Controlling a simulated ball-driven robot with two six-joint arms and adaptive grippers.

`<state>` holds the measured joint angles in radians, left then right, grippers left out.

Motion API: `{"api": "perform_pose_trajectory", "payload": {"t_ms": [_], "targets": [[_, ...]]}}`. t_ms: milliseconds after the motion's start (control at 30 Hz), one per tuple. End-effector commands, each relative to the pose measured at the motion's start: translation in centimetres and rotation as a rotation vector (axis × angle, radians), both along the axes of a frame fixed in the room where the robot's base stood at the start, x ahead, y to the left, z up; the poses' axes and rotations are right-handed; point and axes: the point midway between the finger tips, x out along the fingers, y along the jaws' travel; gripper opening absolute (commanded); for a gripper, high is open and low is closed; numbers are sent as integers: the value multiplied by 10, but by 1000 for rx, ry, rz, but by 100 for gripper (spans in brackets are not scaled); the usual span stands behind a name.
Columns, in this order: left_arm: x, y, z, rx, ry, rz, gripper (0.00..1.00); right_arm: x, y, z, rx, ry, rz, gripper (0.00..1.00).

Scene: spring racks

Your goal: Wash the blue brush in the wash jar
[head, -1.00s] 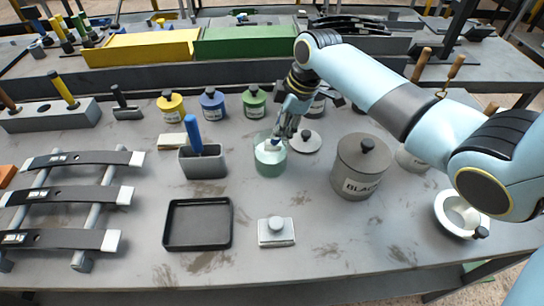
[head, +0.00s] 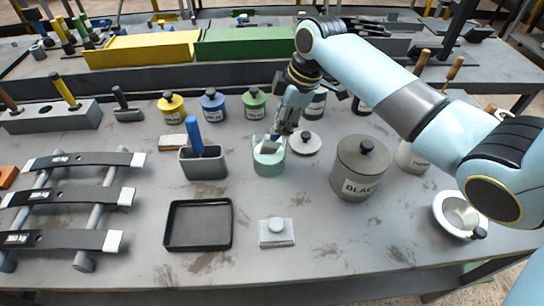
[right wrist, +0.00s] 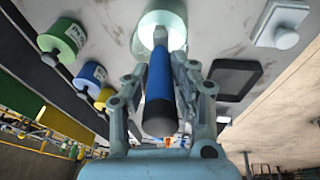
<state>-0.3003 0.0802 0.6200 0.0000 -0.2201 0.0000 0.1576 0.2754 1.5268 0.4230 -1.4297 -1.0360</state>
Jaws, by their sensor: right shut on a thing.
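The wash jar (head: 268,160) is a pale green open jar in the middle of the bench. My right gripper (head: 283,128) is above and just behind it, shut on the blue brush. In the right wrist view the blue handle (right wrist: 159,88) lies between the fingers (right wrist: 166,95), with its dark butt end towards me. The brush's pale head (head: 269,146) points down at the jar's mouth, at rim level. The jar's rim hides how deep the tip is. The jar also shows in the wrist view (right wrist: 162,20), behind the brush head. My left gripper is not in view.
A white lid (head: 305,143) lies right of the jar. A grey holder (head: 204,166) with another blue handle stands left. The black jar (head: 358,170) stands right; yellow, blue and green pots (head: 254,106) stand behind. A black tray (head: 198,225) lies in front.

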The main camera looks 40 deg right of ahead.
Motion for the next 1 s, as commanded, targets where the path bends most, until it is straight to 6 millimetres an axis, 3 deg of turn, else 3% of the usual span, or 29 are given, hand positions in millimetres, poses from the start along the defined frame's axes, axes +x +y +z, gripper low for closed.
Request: {"api": "perform_pose_trajectory", "payload": {"t_ms": [500, 1000], "targets": [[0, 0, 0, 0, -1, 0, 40, 0, 0, 43, -1, -1, 1, 0], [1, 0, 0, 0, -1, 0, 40, 0, 0, 46, -1, -1, 1, 0]]}}
